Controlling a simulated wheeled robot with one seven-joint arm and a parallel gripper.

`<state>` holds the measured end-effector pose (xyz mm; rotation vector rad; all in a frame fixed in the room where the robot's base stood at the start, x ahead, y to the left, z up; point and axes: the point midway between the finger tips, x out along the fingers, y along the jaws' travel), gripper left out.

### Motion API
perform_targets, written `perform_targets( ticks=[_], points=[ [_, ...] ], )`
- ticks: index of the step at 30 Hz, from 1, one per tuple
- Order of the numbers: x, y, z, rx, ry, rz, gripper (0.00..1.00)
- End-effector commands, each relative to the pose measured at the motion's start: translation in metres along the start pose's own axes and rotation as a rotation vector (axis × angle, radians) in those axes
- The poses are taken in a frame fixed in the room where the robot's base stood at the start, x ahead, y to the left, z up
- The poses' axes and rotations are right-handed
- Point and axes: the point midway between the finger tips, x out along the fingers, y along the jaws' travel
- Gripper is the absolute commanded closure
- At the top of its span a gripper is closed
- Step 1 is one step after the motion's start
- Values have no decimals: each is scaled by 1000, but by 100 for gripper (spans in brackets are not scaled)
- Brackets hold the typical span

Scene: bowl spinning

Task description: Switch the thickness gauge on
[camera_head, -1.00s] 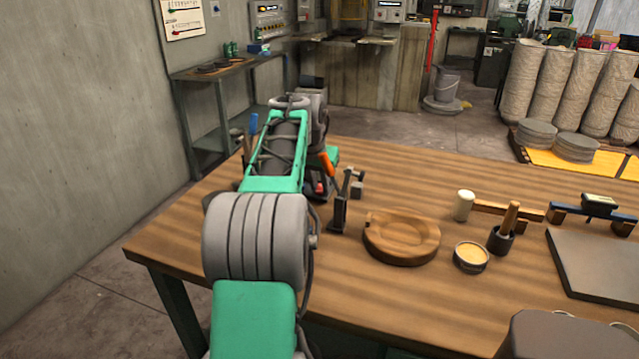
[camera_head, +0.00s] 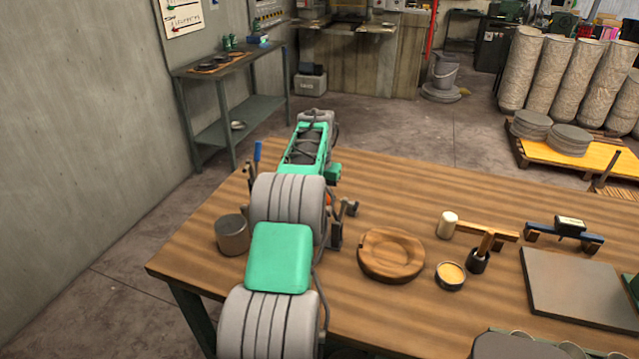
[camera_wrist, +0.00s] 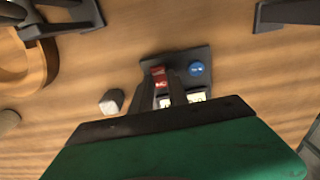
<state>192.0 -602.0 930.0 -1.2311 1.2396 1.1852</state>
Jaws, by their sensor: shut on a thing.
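The thickness gauge (camera_wrist: 198,54) is a dark device with a red switch (camera_wrist: 158,71), a round blue button (camera_wrist: 197,69) and small pale display panels (camera_wrist: 196,97). My gripper (camera_wrist: 166,80) is over it in the wrist view. Its narrow dark fingers are close together at the red switch and appear shut on it; the exact contact is partly hidden. In the head view my arm hides the gripper and the gauge.
A small pale block (camera_wrist: 112,101) lies left of the gauge.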

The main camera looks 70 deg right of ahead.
Motion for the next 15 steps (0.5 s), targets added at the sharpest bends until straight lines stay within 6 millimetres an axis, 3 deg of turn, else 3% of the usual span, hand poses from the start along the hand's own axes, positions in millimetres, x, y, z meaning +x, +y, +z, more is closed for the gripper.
perform_targets(
  ticks=[1, 14, 15],
  points=[
    [-8, 0, -2, 0, -12, -1, 100],
    [0, 0, -2, 0, -42, 0, 100],
    [0, 0, -2, 0, -42, 0, 78]
  ],
)
